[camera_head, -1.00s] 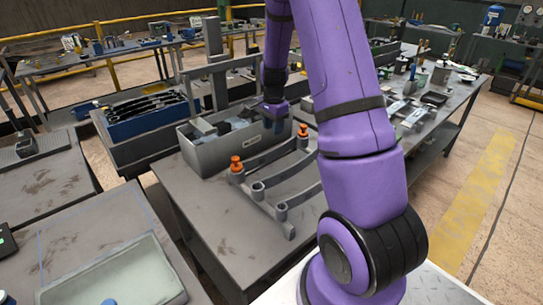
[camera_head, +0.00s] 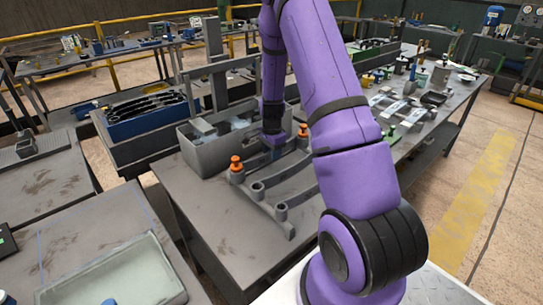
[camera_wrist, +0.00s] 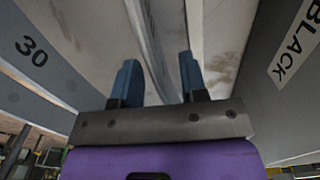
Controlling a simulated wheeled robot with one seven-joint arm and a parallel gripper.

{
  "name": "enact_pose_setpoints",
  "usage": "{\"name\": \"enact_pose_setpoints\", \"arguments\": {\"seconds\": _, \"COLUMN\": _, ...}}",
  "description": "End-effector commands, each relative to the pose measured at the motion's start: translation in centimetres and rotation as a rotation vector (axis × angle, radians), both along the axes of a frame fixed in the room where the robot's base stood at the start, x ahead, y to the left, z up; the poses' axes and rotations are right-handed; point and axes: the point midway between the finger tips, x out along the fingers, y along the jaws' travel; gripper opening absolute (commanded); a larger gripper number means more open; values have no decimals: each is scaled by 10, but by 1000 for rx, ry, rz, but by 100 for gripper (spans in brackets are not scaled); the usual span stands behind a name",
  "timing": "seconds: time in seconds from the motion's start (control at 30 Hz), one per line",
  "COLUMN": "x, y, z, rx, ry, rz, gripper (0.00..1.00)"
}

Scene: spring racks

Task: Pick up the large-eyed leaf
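Several grey curved leaves with round end eyes lie side by side on the grey bench. The rear leaf (camera_head: 262,162) runs between two orange pins, and a middle leaf (camera_head: 283,177) lies in front of it. I cannot tell from eye size which is the large-eyed one. My gripper (camera_head: 273,144) is low over the rear leaf, in front of the grey bin. In the wrist view my gripper (camera_wrist: 158,60) has its two blue fingers apart. A thin grey strip (camera_wrist: 150,40) passes between them, closer to the left finger; contact is not visible. A grey leaf marked "30" (camera_wrist: 60,82) is at left.
The grey bin (camera_head: 205,158) stands close behind the leaves; its wall labelled "BLACK" shows in the wrist view (camera_wrist: 268,110). Orange pins (camera_head: 236,163) stick up at the rear leaf's ends. The bench front (camera_head: 232,235) is clear. A pale tray (camera_head: 120,275) is at lower left.

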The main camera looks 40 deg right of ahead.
Motion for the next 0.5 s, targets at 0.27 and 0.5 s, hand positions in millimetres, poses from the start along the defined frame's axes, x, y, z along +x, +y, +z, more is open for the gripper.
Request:
{"name": "enact_pose_setpoints", "arguments": {"seconds": 0.27, "x": 0, "y": -1, "z": -11, "rx": -1, "ry": -1, "rz": -1, "gripper": 39}}
{"name": "enact_pose_setpoints", "arguments": {"seconds": 0.5, "x": 0, "y": -1, "z": -11, "rx": -1, "ry": -1, "rz": 0, "gripper": 7}}
